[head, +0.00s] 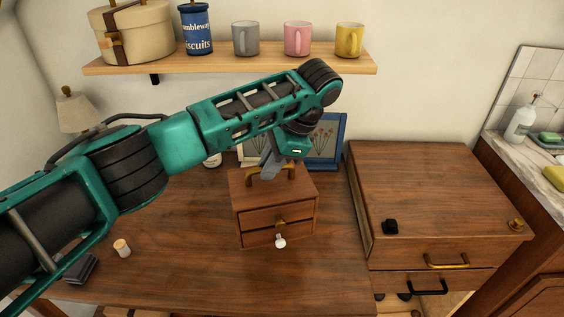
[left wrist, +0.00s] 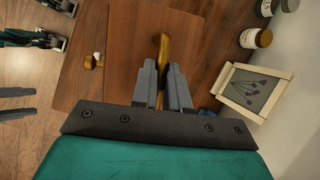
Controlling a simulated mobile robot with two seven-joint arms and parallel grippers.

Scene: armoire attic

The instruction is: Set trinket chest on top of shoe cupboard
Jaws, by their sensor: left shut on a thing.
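The trinket chest (head: 274,200) is a small brown wooden box with two drawers, a brass knob, a white knob and a brass top handle. It appears to stand upright on the brown desk. My left gripper (head: 270,172) is above it, shut on the handle; the left wrist view shows the fingers (left wrist: 162,80) around the brass handle (left wrist: 163,48) over the chest's lid (left wrist: 130,55). The shoe cupboard (head: 440,185) is the wooden unit to the right, with brass and black pulls. My right gripper (left wrist: 15,104) shows only as two separated grey fingers at the left wrist view's edge.
A mug shelf (head: 230,60) hangs above.

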